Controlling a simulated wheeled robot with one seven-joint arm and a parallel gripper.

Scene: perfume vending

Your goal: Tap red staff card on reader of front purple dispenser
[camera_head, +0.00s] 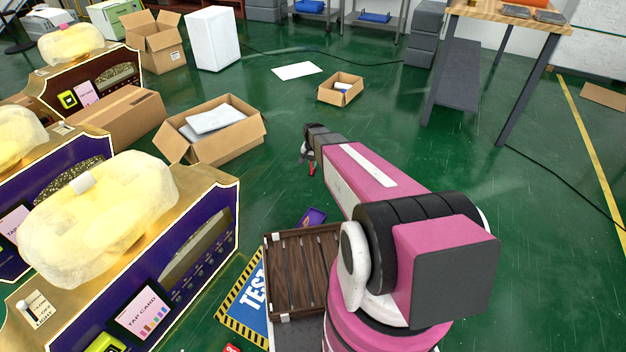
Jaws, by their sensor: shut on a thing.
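The front purple dispenser (208,235) stands at the lower left, with a gold edge and a puffy yellow bottle-like top (100,225). On its front are a "TAP CARD" sign (140,312) and a yellow-green reader (105,343), cut by the bottom edge. My gripper (308,160) is in the middle of the view, well right of the dispenser and apart from it. It is shut on a small red thing (312,169), which looks like the red staff card, mostly hidden by the fingers and small.
A second purple dispenser (85,165) and a brown one (105,75) stand behind. A wooden slatted tray (268,275) and a blue "TEST" mat (250,300) lie beside the front dispenser. An open carton (215,150) stands behind. The green floor around my gripper is clear.

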